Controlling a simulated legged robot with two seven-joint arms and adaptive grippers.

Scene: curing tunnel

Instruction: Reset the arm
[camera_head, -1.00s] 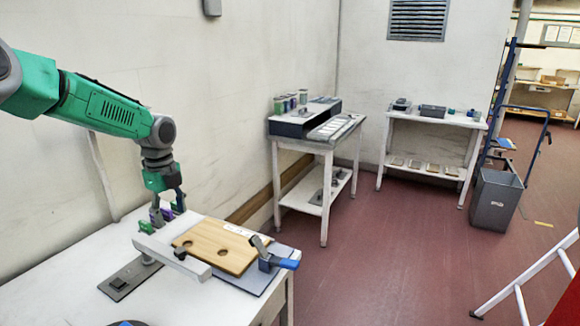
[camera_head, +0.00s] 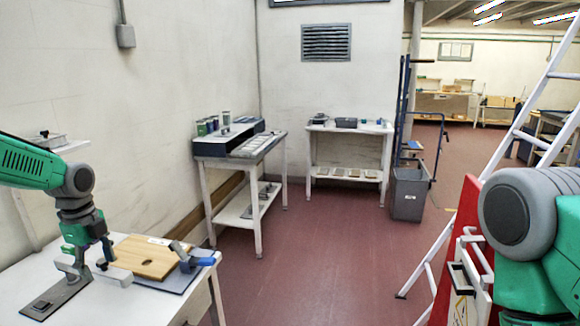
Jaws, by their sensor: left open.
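My left arm comes in from the left, and my left gripper (camera_head: 88,261) points down over the white table (camera_head: 120,304) at the lower left. Its fingers are apart, with nothing clearly held between them. It is at the left end of a pale bar (camera_head: 115,276); I cannot tell whether it touches it. A wooden board (camera_head: 142,254) with a hole lies on a grey plate (camera_head: 176,281) just right of the gripper. A blue-handled clamp (camera_head: 194,262) sits at the board's right side. My right arm (camera_head: 535,215) shows at the right edge; its gripper is out of view.
A dark flat base (camera_head: 55,300) lies on the table's left part. Two white benches (camera_head: 240,165) (camera_head: 350,128) stand further back, with a grey bin (camera_head: 409,195) beside the far one. A white ladder (camera_head: 480,185) rises at the right. The red floor between is clear.

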